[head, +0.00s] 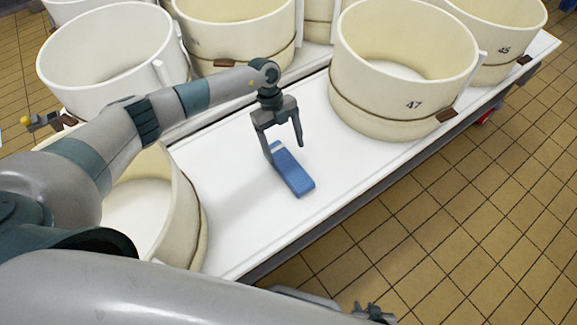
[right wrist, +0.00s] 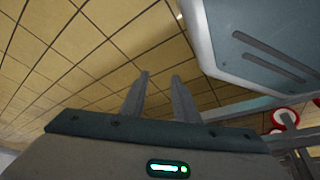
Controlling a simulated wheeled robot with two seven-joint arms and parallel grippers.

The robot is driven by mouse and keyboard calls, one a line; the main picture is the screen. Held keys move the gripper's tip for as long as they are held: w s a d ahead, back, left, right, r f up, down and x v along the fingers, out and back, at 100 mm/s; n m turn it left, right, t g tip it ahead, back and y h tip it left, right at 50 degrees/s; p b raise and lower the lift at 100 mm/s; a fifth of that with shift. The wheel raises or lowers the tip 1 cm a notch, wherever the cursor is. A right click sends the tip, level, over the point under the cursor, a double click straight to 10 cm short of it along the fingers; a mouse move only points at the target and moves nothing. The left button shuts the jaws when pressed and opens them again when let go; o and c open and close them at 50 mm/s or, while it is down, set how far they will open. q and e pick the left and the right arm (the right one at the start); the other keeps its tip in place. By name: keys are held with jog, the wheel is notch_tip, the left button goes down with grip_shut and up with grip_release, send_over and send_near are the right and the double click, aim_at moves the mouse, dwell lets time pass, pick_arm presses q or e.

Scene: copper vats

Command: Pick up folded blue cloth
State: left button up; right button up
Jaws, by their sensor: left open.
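The folded blue cloth (head: 294,174) lies on the white table top as a small narrow block, with a pale band near its far end. My left gripper (head: 285,151) points down over the cloth's far end, its jaws apart. One finger is beside the cloth's far-left end; the other is to the right. I cannot tell whether either finger touches it. My right gripper shows in the right wrist view (right wrist: 160,76), its two fingers apart with nothing between them and floor tiles behind.
A cream vat marked 47 (head: 402,85) stands right of the cloth on the white table (head: 240,225). Another vat (head: 190,215) is at the left, partly behind my left arm. More vats line the back. Tiled floor (head: 450,220) lies beyond the table's front edge.

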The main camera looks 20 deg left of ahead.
aim_at(288, 164)
pick_arm(q)
jog(key=shift+f, duration=0.1)
dwell(0.3)
jog(key=x, duration=0.2)
jog(key=s+p+x, duration=0.1)
jog(key=x, duration=0.1)
jog(key=shift+f, duration=0.1)
jog(key=shift+d+f, duration=0.15)
jog(key=shift+f, duration=0.2)
jog(key=c, duration=1.3)
